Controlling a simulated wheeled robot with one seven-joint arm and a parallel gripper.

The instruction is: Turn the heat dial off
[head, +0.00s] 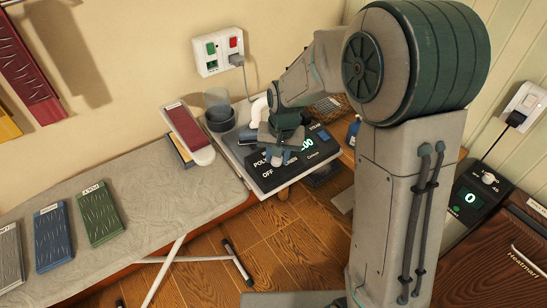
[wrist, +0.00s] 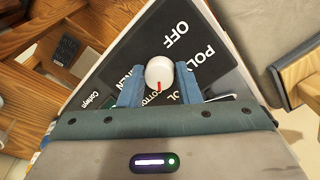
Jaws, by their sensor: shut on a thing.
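The heat dial (wrist: 160,70) is a round white knob with a red mark on a dark panel (wrist: 205,75). In the wrist view its red mark points down, toward a partly hidden "COTTON" label; the word "OFF" is above and right of it. My gripper (wrist: 161,80) is shut on the dial, one blue finger at each side. In the head view, my gripper (head: 279,157) is over the panel (head: 262,180) beside the ironing board, and it hides the dial. A lit display there is partly covered and shows "00".
A white wall socket (head: 218,50) with green and red switches is behind. Folded cloths lie on the ironing board (head: 150,190). Another knobbed unit (head: 470,200) shows "0" at right.

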